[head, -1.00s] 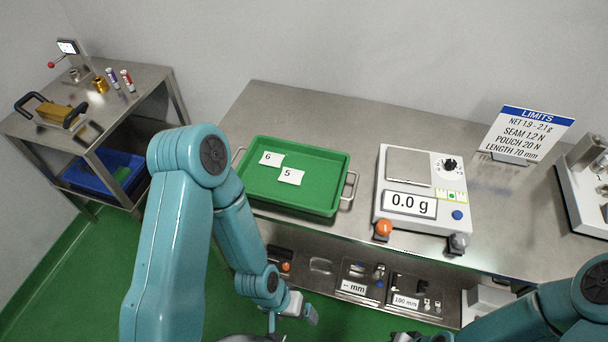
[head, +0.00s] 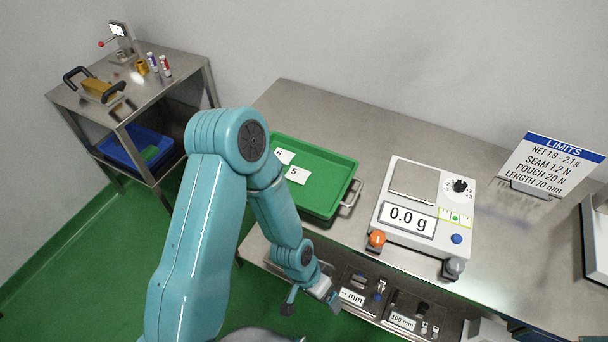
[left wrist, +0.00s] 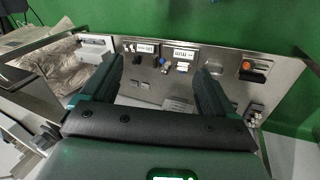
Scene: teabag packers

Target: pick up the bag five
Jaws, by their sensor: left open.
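Bag five (head: 298,174) is a small white packet marked 5. It lies flat in the green tray (head: 338,172) on the steel table, beside bag six (head: 284,156), marked 6 and partly hidden by my left arm. My left gripper (head: 312,300) hangs in front of the table edge, lower than the tray and apart from it. In the left wrist view its two fingers (left wrist: 155,92) are spread with nothing between them, facing the lower shelf. My right gripper is out of view.
A scale (head: 424,212) reading 0.0 g stands right of the tray. A limits sign (head: 550,165) stands behind it. The lower shelf holds labelled tools (head: 352,296).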

